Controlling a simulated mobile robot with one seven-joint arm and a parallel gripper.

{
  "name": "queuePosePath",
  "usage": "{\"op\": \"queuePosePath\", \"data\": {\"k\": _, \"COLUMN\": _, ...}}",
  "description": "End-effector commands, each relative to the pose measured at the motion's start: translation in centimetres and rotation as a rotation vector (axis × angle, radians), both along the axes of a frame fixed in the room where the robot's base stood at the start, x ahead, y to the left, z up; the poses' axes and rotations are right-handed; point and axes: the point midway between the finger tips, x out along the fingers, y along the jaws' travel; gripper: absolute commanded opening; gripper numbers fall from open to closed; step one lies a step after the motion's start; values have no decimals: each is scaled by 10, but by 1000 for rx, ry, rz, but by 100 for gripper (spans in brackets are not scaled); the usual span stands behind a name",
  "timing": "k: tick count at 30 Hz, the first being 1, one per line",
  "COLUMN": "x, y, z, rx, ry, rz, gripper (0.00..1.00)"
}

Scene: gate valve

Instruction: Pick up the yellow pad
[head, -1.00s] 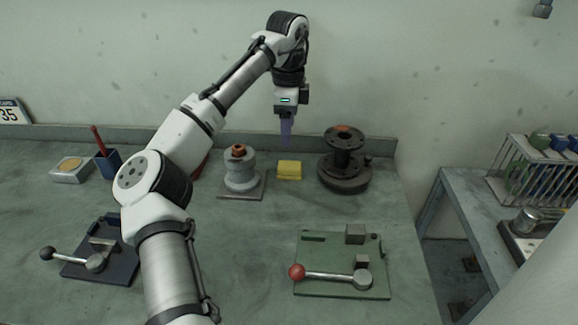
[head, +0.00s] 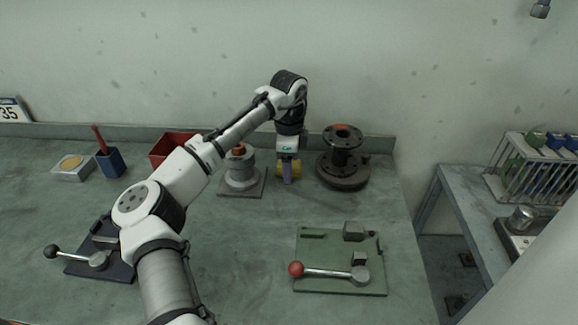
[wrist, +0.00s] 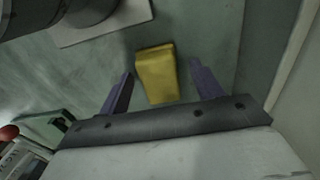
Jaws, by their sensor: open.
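The yellow pad (head: 281,168) lies on the green-grey bench near the back wall, partly hidden behind my gripper in the head view. In the wrist view the yellow pad (wrist: 156,74) shows between and just beyond the two purple fingers. My gripper (head: 289,178) points down over the pad. In the wrist view my gripper (wrist: 160,83) is open, with one finger on each side of the pad and gaps on both sides. I cannot tell exactly how far above the bench the fingertips are.
A grey valve body (head: 240,178) on a square plate stands just left of the pad. A dark flanged spool (head: 342,160) stands close on the right. A green lever plate (head: 340,262) lies in front, and a red bin (head: 172,147) is at back left. The bench between is clear.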

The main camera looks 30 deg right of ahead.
Motion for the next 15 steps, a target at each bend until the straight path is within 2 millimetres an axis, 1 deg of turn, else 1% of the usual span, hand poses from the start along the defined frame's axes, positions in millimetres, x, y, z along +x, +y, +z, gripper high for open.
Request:
{"op": "queuePosePath", "data": {"k": 3, "x": 0, "y": 0, "z": 0, "rx": 0, "ry": 0, "rz": 0, "gripper": 65}}
{"op": "queuePosePath", "data": {"k": 4, "x": 0, "y": 0, "z": 0, "rx": 0, "ry": 0, "rz": 0, "gripper": 63}}
{"op": "queuePosePath", "data": {"k": 12, "x": 0, "y": 0, "z": 0, "rx": 0, "ry": 0, "rz": 0, "gripper": 28}}
{"op": "queuePosePath", "data": {"k": 14, "x": 0, "y": 0, "z": 0, "rx": 0, "ry": 0, "rz": 0, "gripper": 20}}
{"op": "queuePosePath", "data": {"k": 15, "x": 0, "y": 0, "z": 0, "rx": 0, "ry": 0, "rz": 0, "gripper": 17}}
